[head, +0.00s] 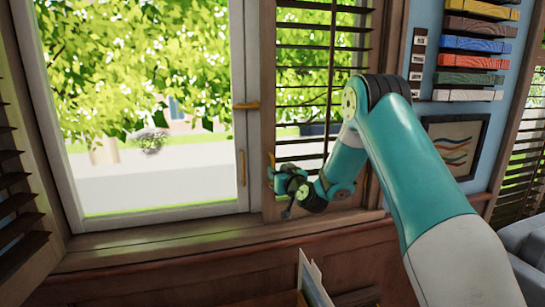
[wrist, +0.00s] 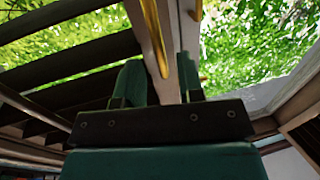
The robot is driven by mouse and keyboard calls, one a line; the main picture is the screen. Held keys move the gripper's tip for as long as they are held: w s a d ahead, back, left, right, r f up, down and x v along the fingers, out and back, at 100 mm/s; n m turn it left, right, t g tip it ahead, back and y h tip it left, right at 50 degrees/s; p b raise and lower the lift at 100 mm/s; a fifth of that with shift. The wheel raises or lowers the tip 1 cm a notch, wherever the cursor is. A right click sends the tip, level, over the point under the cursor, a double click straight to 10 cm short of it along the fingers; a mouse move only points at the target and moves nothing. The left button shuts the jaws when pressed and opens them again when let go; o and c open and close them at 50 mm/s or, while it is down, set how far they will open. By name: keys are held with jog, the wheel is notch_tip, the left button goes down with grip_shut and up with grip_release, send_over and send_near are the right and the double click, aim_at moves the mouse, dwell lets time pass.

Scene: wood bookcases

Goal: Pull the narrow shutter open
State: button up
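The narrow shutter (head: 318,40) is a dark-slatted wood panel over the right part of the window in the head view. Its slats (wrist: 60,58) fill the left of the wrist view. A brass handle (wrist: 152,35) runs along its wooden edge; part of it shows in the head view (head: 271,162). My gripper (head: 277,178) is at the shutter's lower left edge. In the wrist view its fingers (wrist: 159,76) are apart, with the handle's lower end appearing between them. I cannot tell whether they touch it.
A second brass bar (wrist: 186,65) shows just right of the handle. The white-framed window (head: 235,60) has its own brass latch (head: 246,105). The sill (head: 160,235) runs below. A wider slatted shutter (head: 20,190) stands at left. A framed picture (head: 455,145) hangs right of my arm.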

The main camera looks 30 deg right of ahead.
jog(key=shift+w+d+p, duration=0.15)
jog(key=shift+w+p, duration=0.6)
jog(key=shift+w, duration=1.1)
grip_shut()
